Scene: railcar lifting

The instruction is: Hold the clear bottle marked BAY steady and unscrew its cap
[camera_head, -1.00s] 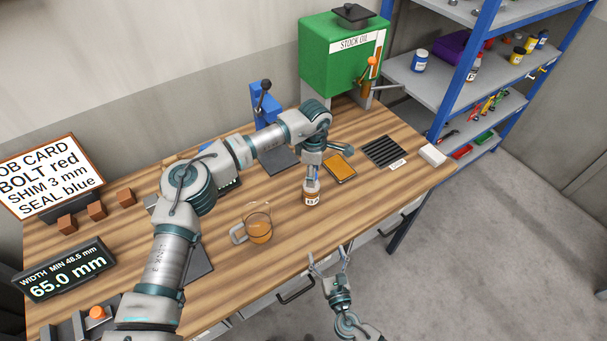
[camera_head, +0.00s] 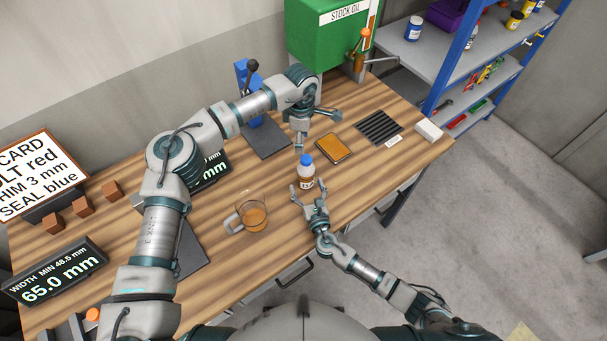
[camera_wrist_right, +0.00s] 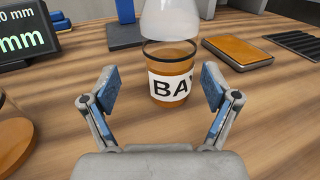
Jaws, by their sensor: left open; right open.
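The clear bottle marked BAY (camera_head: 306,179) stands upright on the bench, with amber content and a blue cap (camera_head: 306,159) on top. In the right wrist view the bottle (camera_wrist_right: 172,75) shows its BAY label between and beyond the fingertips; its cap is out of that view. My right gripper (camera_head: 308,195) is open at the near side of the bottle, its fingers pointing at it; it also shows in the wrist view (camera_wrist_right: 158,92). My left gripper (camera_head: 301,143) is above and just behind the cap, apart from it and open.
A glass mug (camera_head: 251,216) of amber liquid stands left of the bottle. An orange-topped tray (camera_head: 333,149), a black slotted mat (camera_head: 379,127) and a white block (camera_head: 429,130) lie to the right. The green stock oil tank (camera_head: 325,42) stands behind.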

